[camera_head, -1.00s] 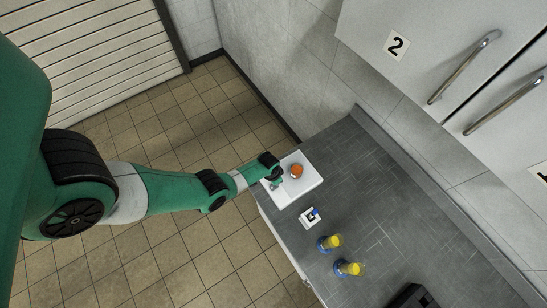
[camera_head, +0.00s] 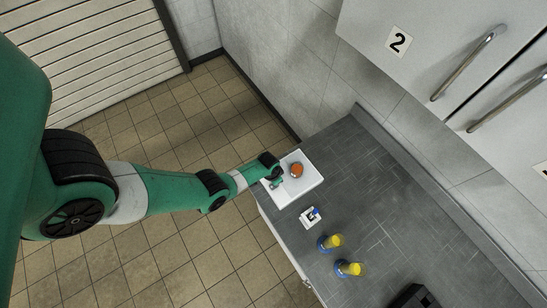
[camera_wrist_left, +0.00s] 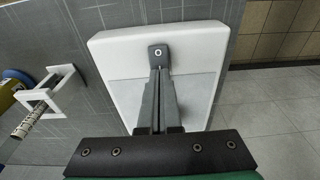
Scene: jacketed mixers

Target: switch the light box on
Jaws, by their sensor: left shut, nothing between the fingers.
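The light box, a flat white box (camera_head: 308,184), lies at the near left end of the grey bench. In the left wrist view the white box (camera_wrist_left: 108,52) has a pale grey panel and a small dark switch (camera_wrist_left: 158,52) marked with a light ring. My left gripper (camera_head: 276,183) is over the box's left edge. In the left wrist view my left gripper (camera_wrist_left: 159,76) is shut and empty, its fingertips right at the switch; I cannot tell whether they touch it. The fingers hide part of the panel. My right gripper is in neither view.
An orange round thing (camera_head: 297,170) is at the box's far part. A small white holder (camera_head: 311,218) and two yellow-and-blue containers (camera_head: 332,242) (camera_head: 351,269) stand along the bench. A black object (camera_head: 413,297) is at the bottom edge. The bench's right part is clear.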

